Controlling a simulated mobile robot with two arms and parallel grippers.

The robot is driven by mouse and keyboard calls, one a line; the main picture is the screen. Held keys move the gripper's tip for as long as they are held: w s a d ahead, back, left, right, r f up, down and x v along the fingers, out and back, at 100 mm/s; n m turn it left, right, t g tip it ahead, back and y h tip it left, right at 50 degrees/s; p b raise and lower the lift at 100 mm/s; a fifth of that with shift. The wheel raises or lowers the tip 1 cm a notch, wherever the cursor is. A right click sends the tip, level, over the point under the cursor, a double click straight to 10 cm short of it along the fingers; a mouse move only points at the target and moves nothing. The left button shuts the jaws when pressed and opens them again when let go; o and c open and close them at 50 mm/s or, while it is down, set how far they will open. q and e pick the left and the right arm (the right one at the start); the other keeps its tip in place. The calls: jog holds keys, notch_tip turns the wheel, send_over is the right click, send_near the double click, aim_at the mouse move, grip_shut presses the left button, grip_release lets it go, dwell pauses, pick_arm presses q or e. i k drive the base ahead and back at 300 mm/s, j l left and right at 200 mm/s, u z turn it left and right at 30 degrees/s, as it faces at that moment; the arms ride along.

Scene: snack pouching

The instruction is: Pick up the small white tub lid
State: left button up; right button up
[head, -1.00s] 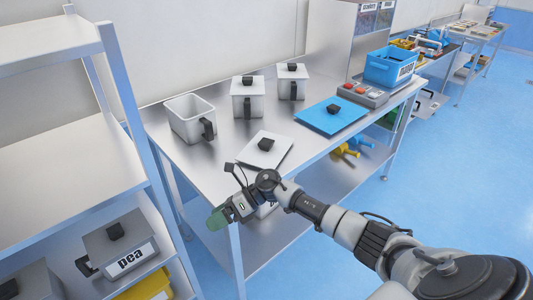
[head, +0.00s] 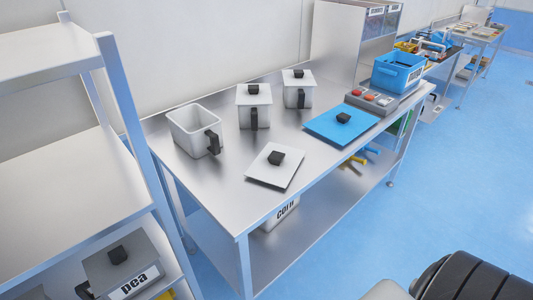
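A loose white lid (head: 268,174) with a black knob lies flat on the steel table (head: 222,181), near its front edge. An open white tub (head: 190,143) with a black handle stands behind it to the left, without a lid. Two more white tubs stand at the back with white lids on: one in the middle (head: 243,113) and one to its right (head: 292,98). A larger blue lid (head: 326,130) with a black knob lies to the right. Neither gripper is in view; only a dark part of my arm shows at the bottom right.
A blue bin (head: 394,76) and a panel with red buttons (head: 371,100) stand at the table's right end. A tub labelled corn (head: 284,214) sits on the lower shelf. A steel rack (head: 80,190) at the left holds a grey-lidded pea tub (head: 132,283). The floor at right is clear.

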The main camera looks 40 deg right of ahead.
aim_at(275, 165)
jog(key=i+j+z, duration=0.1)
jog(key=i+z, duration=0.35)
jog(key=i+j+z, duration=0.3)
jog(key=i+z, duration=0.25)
jog(key=z, duration=0.75)
jog(key=l, duration=0.15)
